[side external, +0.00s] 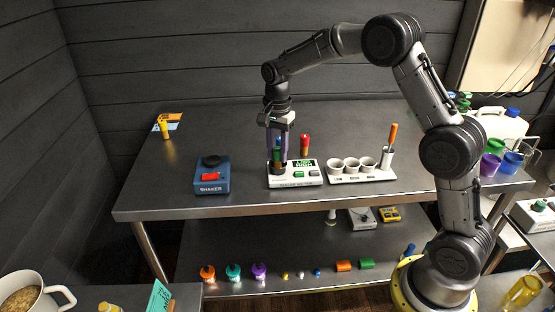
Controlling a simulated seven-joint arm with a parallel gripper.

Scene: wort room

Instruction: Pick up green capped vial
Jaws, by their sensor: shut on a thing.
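The green capped vial (277,155) shows as a dark green upright shape between the fingers of my gripper (277,150). My gripper points straight down and is shut on the vial. The vial is at the left part of a white device (305,180) with a green display, at or just above its dark round well. I cannot tell whether the vial's bottom touches the well. The fingers hide part of the vial.
A blue shaker (212,186) stands left of the device. A red vial (304,145) stands just behind it. A white rack with three cups (345,179) is close on the right, with an orange-topped holder (388,157). A yellow vial (164,128) stands far left. The table's back middle is clear.

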